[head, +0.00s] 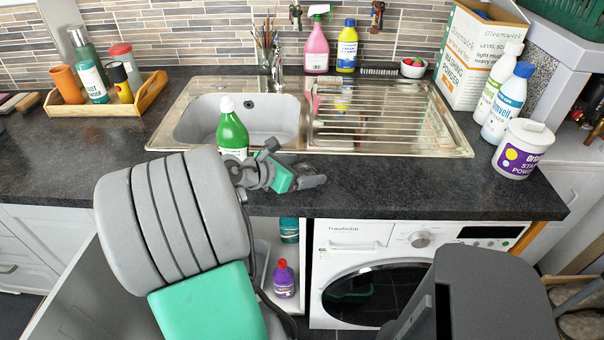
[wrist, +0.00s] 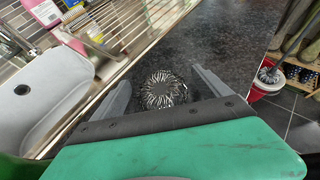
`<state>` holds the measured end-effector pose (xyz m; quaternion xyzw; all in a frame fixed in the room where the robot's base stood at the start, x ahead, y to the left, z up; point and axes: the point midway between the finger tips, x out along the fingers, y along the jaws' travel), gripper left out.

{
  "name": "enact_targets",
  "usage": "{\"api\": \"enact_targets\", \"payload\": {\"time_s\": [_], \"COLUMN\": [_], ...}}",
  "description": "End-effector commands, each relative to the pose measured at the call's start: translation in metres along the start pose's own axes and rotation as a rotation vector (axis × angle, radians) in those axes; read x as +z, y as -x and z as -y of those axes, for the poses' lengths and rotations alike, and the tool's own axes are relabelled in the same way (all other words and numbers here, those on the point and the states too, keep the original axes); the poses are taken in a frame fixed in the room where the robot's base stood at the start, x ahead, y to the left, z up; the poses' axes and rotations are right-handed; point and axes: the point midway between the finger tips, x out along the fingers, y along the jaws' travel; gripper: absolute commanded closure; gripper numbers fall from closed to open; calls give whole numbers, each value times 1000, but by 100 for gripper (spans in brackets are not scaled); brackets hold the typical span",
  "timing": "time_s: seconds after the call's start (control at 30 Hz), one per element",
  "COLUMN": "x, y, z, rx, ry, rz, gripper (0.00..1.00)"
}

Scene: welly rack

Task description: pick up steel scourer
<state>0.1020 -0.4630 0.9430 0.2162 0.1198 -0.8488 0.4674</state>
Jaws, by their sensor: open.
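The steel scourer (wrist: 163,92) is a round, shiny tangle of metal on the dark worktop in the wrist view. My gripper (wrist: 160,77) is open, with one finger on each side of the scourer and a visible gap on both sides. I cannot tell how high the fingers are above the worktop. In the head view my gripper (head: 308,172) is over the worktop, just in front of the steel sink unit. There the scourer is hidden behind my gripper and cannot be made out.
A green bottle (head: 232,132) stands close left of my gripper, by the sink (head: 190,124). The ribbed drainer (head: 385,127) is behind. A white tub (head: 522,150) and bottles stand at the right. A washing machine (head: 370,275) is below; the worktop right of my gripper is clear.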

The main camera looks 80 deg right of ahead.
Motion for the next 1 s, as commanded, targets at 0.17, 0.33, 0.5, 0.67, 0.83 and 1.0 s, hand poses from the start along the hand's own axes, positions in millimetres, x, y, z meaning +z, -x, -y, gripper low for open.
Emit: {"api": "enact_targets", "payload": {"time_s": [0.17, 0.33, 0.5, 0.67, 0.83, 1.0], "x": [0, 0, 0, 0, 0, 0], "y": [0, 1, 1, 1, 1, 1], "z": [0, 0, 0, 0, 0, 0], "rx": [0, 0, 0, 0, 0, 0], "ry": [-1, -1, -1, -2, -2, -2], "rz": [0, 0, -1, -1, 0, 0], "gripper": [21, 35, 49, 62, 75, 75]}}
